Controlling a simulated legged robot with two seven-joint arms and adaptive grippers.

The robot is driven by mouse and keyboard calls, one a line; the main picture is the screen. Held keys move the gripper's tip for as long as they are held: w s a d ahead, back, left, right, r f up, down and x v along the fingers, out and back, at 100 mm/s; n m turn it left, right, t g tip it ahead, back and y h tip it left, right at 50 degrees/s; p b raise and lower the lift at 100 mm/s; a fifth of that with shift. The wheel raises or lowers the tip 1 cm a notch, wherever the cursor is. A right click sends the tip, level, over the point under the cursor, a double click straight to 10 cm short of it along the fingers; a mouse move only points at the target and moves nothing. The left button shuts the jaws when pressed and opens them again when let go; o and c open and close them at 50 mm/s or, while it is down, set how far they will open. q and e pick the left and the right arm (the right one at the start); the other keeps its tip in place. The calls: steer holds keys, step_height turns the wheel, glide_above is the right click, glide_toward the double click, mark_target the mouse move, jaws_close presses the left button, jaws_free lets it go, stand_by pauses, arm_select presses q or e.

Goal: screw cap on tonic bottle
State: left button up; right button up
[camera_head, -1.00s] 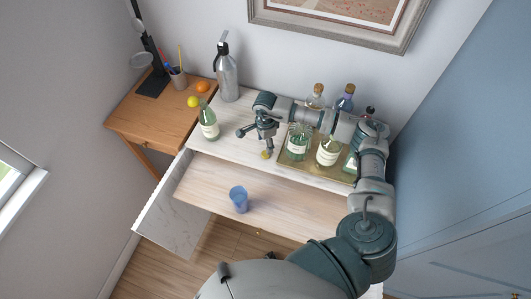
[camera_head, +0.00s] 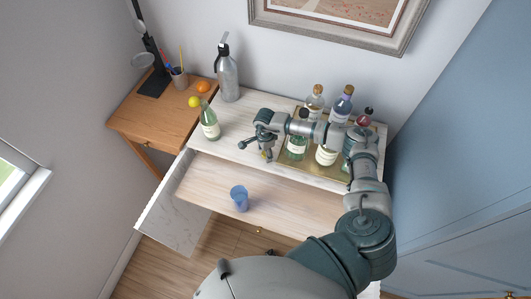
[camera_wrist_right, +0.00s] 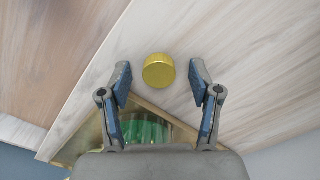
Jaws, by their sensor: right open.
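The yellow cap (camera_wrist_right: 159,71) lies on the pale wooden top, between and just beyond the open fingertips of my right gripper (camera_wrist_right: 160,80) in the right wrist view. In the head view the cap (camera_head: 264,155) is small and partly covered by my right gripper (camera_head: 256,150), which is above it. The tonic bottle is probably the green bottle with a pale label (camera_head: 209,124), which stands upright at the left of the cabinet top, apart from my gripper. Its mouth is too small to judge. My left gripper is not in view.
A brass tray (camera_head: 283,159) with several bottles stands right of my gripper, under my right arm. A blue cup (camera_head: 239,198) stands on the pulled-out lower surface. A grey siphon (camera_head: 228,78) stands behind the green bottle. A wooden side table (camera_head: 130,118) holds fruit and pencils.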

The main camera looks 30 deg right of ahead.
mark_target(263, 154)
steer(key=shift+f, duration=0.1)
steer(key=c, duration=0.8)
steer(key=shift+r+b, duration=0.35)
steer(key=shift+r, duration=0.5)
steer(key=shift+a+r+b, duration=0.4)
steer(key=shift+a+r, duration=0.1)
steer(key=shift+r, duration=0.4)
steer(key=s+a+b, duration=0.1)
steer(key=a, duration=0.4)
steer(key=a+r+b, duration=0.1)
steer(key=a, duration=0.4)
steer(key=s+a+b, duration=0.1)
steer(key=a, duration=0.4)
steer(key=shift+s+r, duration=0.3)
steer(key=shift+s, duration=0.05)
steer(key=shift+d, duration=0.1)
